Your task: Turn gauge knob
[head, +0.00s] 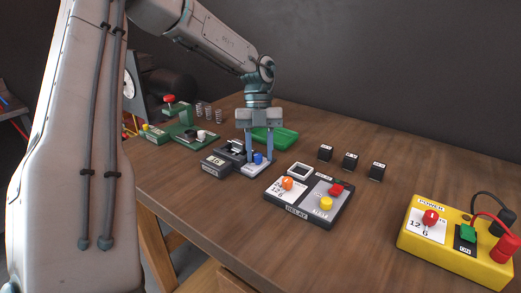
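A small blue knob (257,158) sits on a light grey plate (253,169) of a dark device (216,163) near the middle of the table. I cannot read which control is labelled as the gauge. My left gripper (259,155) points down over this plate, its two fingers apart on either side of the blue knob. I cannot tell whether they touch it. Other knobs are orange (287,183) and yellow (326,203) on the DELAY box (296,211), and red (430,217) on the yellow POWER box (412,241). My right gripper is not in view.
A green tray (285,138) lies behind the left gripper. A green device (183,143) and several clear cups (208,112) are at the left. Bare wood (375,205) lies between the DELAY and POWER boxes.

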